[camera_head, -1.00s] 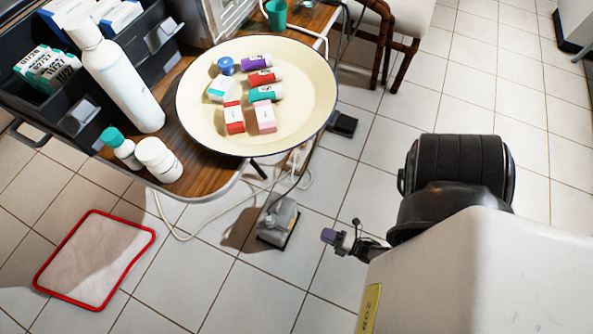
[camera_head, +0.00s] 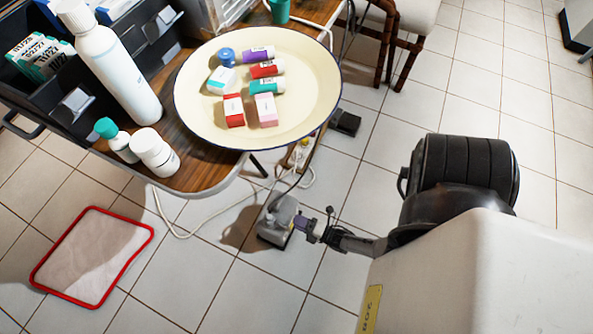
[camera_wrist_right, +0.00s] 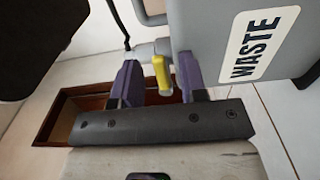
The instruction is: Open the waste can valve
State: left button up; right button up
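The grey waste can (camera_wrist_right: 215,40) with its white WASTE label (camera_wrist_right: 258,45) fills the upper right of the right wrist view. A yellow valve handle (camera_wrist_right: 162,75) sticks out at its lower left side. My right gripper (camera_wrist_right: 160,82) is open, with one purple finger on each side of the yellow handle and small gaps visible beside it. In the head view my right gripper (camera_head: 305,226) is low, right beside a grey unit (camera_head: 278,220) on the floor; the yellow handle cannot be made out there. My left gripper is not in view.
A wooden tabletop (camera_head: 205,183) with a round cream tray (camera_head: 195,115) of small boxes and tubes stands at upper left. Cables (camera_head: 175,232) run on the floor. A red-edged mat (camera_head: 95,255) lies at left. Bare tiles lie around. A brown wooden edge (camera_wrist_right: 50,125) shows in the wrist view.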

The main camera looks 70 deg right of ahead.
jog(key=shift+w, duration=0.55)
grip_shut()
